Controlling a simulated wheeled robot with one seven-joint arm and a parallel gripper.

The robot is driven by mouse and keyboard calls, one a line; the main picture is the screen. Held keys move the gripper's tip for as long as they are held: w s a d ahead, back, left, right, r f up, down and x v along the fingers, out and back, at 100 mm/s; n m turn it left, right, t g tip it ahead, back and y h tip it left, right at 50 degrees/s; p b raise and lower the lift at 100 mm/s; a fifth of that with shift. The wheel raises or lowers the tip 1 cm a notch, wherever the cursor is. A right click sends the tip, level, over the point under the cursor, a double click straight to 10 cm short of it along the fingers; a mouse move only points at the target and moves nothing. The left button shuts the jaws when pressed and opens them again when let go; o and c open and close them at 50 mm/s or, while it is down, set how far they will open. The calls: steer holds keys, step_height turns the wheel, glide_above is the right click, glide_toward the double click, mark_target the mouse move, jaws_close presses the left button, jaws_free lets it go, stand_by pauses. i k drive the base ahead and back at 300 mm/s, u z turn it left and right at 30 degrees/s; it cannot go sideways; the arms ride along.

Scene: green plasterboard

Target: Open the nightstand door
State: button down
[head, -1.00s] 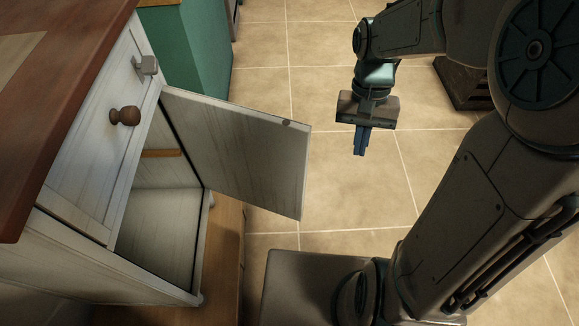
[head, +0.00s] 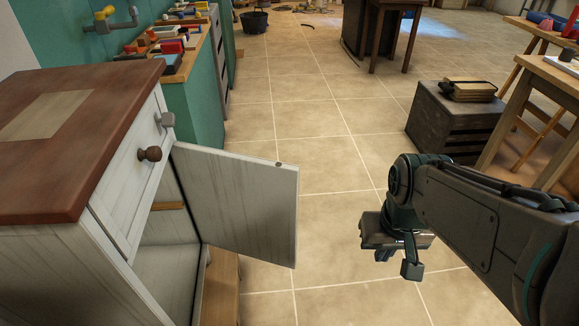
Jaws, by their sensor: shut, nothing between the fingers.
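The white nightstand (head: 60,270) with a reddish-brown top stands at the left. Its door (head: 245,203) is swung wide open to the right, and part of the inside and a shelf edge show. A small dark spot is at the door's upper outer corner. A drawer front with a round brown knob (head: 150,154) sits above the opening and looks closed. My gripper (head: 412,271) is right of the door, apart from it, over the floor. It points down, shut and empty.
A wooden crate (head: 455,125) with books on it stands at the right, beside a wooden table (head: 555,85). A green counter (head: 195,105) with small coloured items is behind the nightstand. The tiled floor in the middle is clear.

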mark_target(244, 204)
steer(key=z, duration=1.3)
steer(key=i, duration=0.65)
steer(key=u, duration=1.75)
